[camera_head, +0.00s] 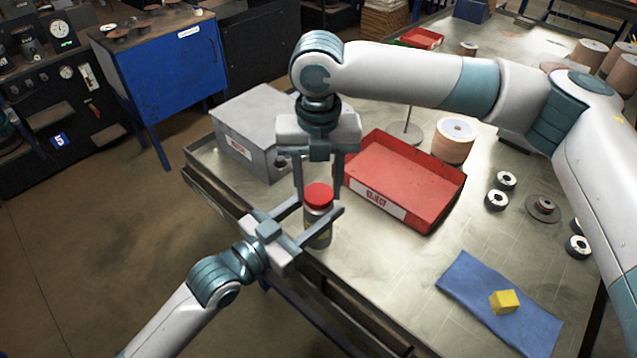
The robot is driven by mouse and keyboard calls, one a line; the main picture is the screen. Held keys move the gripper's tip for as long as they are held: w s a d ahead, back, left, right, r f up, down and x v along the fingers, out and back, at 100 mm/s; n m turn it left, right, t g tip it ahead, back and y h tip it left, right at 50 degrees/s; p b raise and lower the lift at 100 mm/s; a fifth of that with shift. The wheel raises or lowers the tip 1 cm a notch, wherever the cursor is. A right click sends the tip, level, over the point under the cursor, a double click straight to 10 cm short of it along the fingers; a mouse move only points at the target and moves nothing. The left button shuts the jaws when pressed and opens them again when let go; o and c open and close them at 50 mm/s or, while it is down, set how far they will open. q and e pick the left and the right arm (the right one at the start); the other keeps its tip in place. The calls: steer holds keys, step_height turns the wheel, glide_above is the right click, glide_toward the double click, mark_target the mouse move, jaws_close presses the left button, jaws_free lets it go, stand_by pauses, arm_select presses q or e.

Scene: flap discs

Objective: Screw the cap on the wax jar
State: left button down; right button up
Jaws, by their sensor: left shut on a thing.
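The wax jar (318,232) stands upright near the table's left edge, with a dark body and a pale label partly hidden by a finger. The red cap (319,194) sits on top of the jar; I cannot tell how tightly it is seated. My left gripper (320,211) comes in level from the lower left and is shut on the jar just below the cap. My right gripper (319,188) points down from above. Its fingers are apart, one on each side of the cap, with a small gap showing at both sides.
A red reject tray (430,218) lies close right of the jar, and a grey box (232,142) stands behind it on the left. A blue cloth (475,290) with a yellow block (505,301) lies at the front right. Several discs and spools are at the right.

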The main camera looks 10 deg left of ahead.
steer(key=m, duration=0.4)
steer(key=shift+m, duration=0.3)
steer(key=m, duration=0.5)
steer(key=shift+m, duration=0.4)
steer(key=m, duration=0.5)
steer(key=shift+m, duration=0.3)
steer(key=m, duration=0.5)
steer(key=shift+m, duration=0.4)
steer(key=m, duration=0.5)
steer(key=shift+f+m, duration=0.1)
steer(key=shift+m, duration=0.3)
steer(key=m, duration=0.6)
steer(key=shift+m, duration=0.3)
steer(key=o, duration=1.2)
steer(key=shift+c, duration=0.2)
